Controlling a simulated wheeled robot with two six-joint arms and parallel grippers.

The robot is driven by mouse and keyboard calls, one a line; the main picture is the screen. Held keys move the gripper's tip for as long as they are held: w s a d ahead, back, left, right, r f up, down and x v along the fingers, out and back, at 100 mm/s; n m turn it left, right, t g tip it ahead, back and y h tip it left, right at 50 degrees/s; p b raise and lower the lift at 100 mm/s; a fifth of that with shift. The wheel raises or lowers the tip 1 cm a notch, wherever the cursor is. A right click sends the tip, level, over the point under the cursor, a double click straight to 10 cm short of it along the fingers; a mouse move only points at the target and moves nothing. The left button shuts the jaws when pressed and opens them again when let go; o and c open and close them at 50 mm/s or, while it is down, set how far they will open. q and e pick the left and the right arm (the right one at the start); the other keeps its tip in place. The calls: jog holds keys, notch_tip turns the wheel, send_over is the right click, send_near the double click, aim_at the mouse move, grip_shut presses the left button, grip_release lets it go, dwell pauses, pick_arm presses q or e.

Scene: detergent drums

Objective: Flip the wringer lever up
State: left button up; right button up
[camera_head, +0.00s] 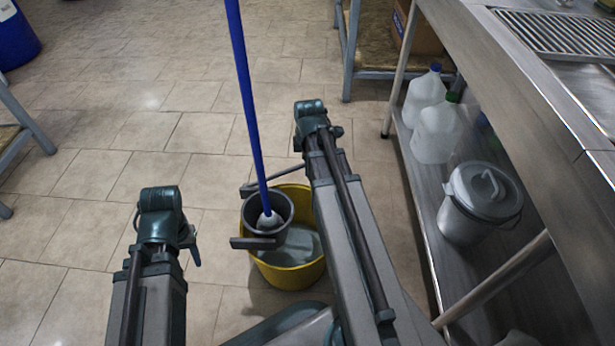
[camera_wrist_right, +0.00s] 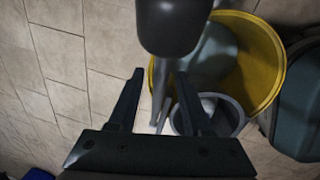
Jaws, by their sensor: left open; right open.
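The grey wringer (camera_head: 268,207) sits on the left side of the yellow bucket (camera_head: 312,279), with a mop standing in it. What looks like its lever (camera_head: 268,181) is a thin dark bar behind the wringer, running right and behind my right arm. In the right wrist view a grey bar (camera_wrist_right: 158,100) lies between the fingers of my right gripper (camera_wrist_right: 158,85), which is open; contact cannot be told. A dark rounded piece (camera_wrist_right: 172,25) above looks like the lever's grip. My right gripper is hidden in the head view. My left gripper (camera_head: 192,245) is open, left of the bucket.
The mop's blue handle (camera_head: 243,85) rises from the wringer. At right, a steel table (camera_head: 540,100) has a lower shelf with white jugs (camera_head: 437,132) and a lidded grey pail (camera_head: 478,212). A blue drum (camera_head: 15,40) stands at back left. Tiled floor left of the bucket is clear.

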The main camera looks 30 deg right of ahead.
pick_arm(q)
notch_tip(320, 180, down, 3)
jog(key=shift+f+b, duration=0.1)
jog(key=shift+b, duration=0.95)
pick_arm(e)
jog(key=f, duration=0.3)
jog(key=shift+w+d+f, duration=0.15)
jog(key=shift+w, duration=0.1)
grip_shut()
